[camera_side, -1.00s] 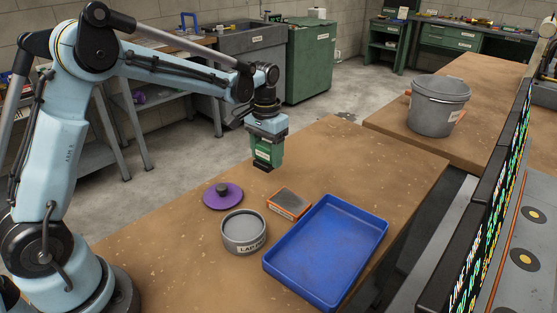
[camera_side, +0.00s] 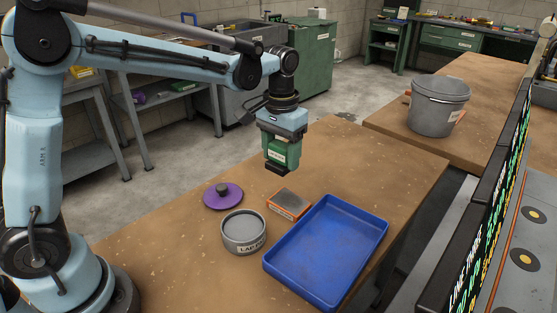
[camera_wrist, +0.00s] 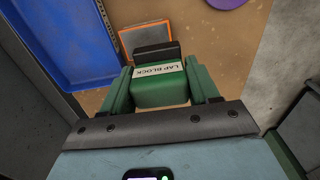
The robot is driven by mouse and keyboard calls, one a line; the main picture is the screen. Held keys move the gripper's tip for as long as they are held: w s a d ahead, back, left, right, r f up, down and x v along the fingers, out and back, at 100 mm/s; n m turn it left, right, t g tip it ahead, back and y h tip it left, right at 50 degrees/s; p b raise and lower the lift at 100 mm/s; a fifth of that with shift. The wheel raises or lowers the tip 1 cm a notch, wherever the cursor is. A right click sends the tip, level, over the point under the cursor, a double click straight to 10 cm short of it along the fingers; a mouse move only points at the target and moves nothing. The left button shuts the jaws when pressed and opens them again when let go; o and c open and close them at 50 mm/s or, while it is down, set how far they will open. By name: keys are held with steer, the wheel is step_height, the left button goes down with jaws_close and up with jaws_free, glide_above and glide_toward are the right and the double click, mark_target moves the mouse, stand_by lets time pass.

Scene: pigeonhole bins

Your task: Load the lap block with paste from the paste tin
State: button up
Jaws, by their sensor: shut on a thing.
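My gripper (camera_side: 282,146) is shut on the lap block (camera_wrist: 160,92), a green block with a white "LAP BLOCK" label and a dark plate at its end. In the side view the block (camera_side: 277,167) hangs upright above the bench, clear of everything, behind the orange-edged pad. The paste tin (camera_side: 243,241) is a round grey tin on the bench with a partly visible "LAP P" label. It stands open, with grey filling showing inside. Its purple lid (camera_side: 222,196) with a dark knob lies beside it. The tin is not in the wrist view.
A grey pad with orange edges (camera_side: 288,204) lies between the tin and a blue tray (camera_side: 350,276), which is empty. The wrist view also shows the pad (camera_wrist: 146,36). A grey bucket (camera_side: 438,105) stands on the far bench. Bare bench lies behind the pad.

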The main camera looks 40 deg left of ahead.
steer(key=shift+c, duration=0.6)
steer(key=shift+s, duration=0.15)
steer(key=s+d, duration=0.2)
steer(key=s, duration=1.1)
steer(key=shift+w+a+f, duration=0.1)
steer(key=shift+f, duration=2.75)
steer(key=shift+f, duration=0.85)
steer(key=o, duration=1.1)
steer(key=c, duration=0.4)
steer(key=shift+r, duration=0.1)
